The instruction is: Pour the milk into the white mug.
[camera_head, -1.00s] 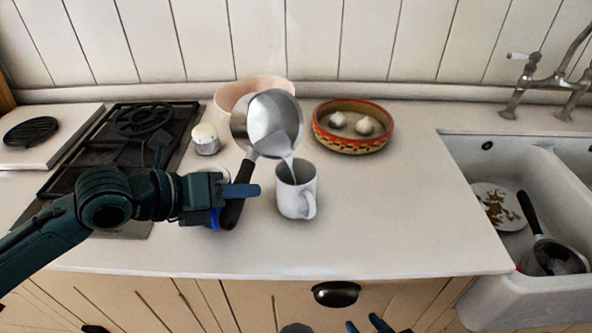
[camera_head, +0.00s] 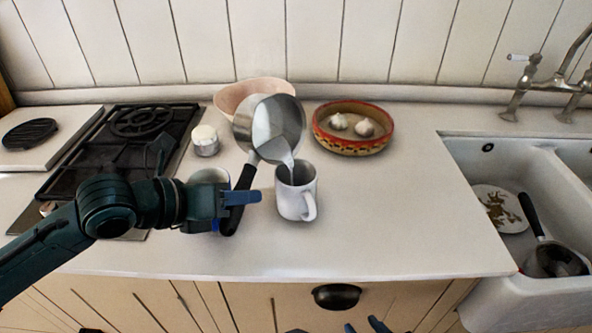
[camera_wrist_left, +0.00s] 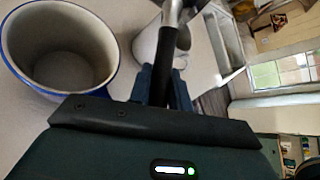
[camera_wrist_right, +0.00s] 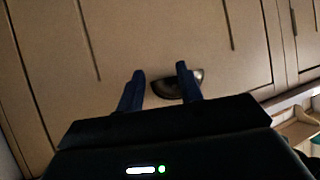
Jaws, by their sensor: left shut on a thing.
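A steel saucepan (camera_head: 283,115) with a black handle is tilted beside and above the white mug (camera_head: 297,199). White milk (camera_head: 289,160) runs from the pan's lip into the mug. The mug stands upright on the counter, its handle toward the lower right. My left gripper (camera_head: 238,198) is shut on the pan's black handle, which also shows in the left wrist view (camera_wrist_left: 163,62). How full the mug is cannot be seen. My right gripper (camera_wrist_right: 160,80) is open and empty in front of the cabinet; only its fingertips show at the bottom of the head view.
A blue-rimmed mug (camera_wrist_left: 62,50) stands close to my left gripper. A white-lidded jar (camera_head: 205,140), a pink bowl (camera_head: 232,97) and a patterned dish of garlic (camera_head: 353,148) stand behind. The hob (camera_head: 120,150) is left, the sink (camera_head: 480,165) right. The counter's right middle is clear.

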